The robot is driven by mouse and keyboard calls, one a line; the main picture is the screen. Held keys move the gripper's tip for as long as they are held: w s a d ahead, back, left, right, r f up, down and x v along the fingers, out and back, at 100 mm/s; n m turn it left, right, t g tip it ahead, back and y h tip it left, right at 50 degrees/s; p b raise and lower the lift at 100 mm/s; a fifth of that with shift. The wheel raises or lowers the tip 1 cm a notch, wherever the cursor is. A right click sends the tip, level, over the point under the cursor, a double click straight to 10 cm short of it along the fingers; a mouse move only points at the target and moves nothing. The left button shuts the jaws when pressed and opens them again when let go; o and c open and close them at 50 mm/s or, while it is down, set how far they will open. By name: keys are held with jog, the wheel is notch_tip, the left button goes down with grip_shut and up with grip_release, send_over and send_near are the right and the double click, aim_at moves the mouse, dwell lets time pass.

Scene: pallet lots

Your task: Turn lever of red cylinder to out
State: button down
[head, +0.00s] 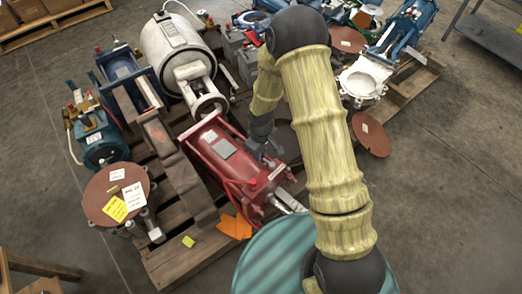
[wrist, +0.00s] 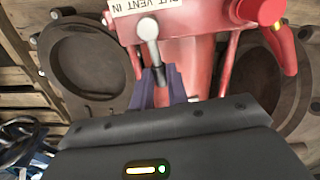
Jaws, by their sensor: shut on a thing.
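The red cylinder (head: 228,160) lies on the pallet in the head view, and part of its red body also shows in the wrist view (wrist: 202,55). Its lever (wrist: 149,32) has a pale round knob and a short shaft. In the head view my gripper (head: 266,150) is over the cylinder's front end.
A red valve handle (wrist: 275,30) sticks out right of the lever. A round brown flange (head: 118,195) with tags lies at left. A white cylinder (head: 178,50) stands behind. A teal drum (head: 270,262) is at the front.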

jog(key=shift+s+a+n+p, duration=0.2)
jog(key=shift+s+n+p, duration=0.3)
jog(key=shift+n+p, duration=0.6)
jog(key=shift+s+a+n+p, duration=0.2)
jog(key=shift+s+n+p, duration=0.25)
jog(key=shift+n+p, duration=0.65)
jog(key=shift+s+a+n+p, duration=0.2)
jog(key=shift+s+n+p, duration=0.45)
jog(key=shift+n, duration=0.65)
jog(key=shift+w, duration=0.15)
jog(key=c, duration=1.4)
grip_release()
jog(key=shift+o, duration=0.2)
notch_tip(320, 180, up, 17)
jog(key=p, duration=0.6)
jog(key=shift+w+r, duration=0.15)
jog(key=shift+r, duration=0.05)
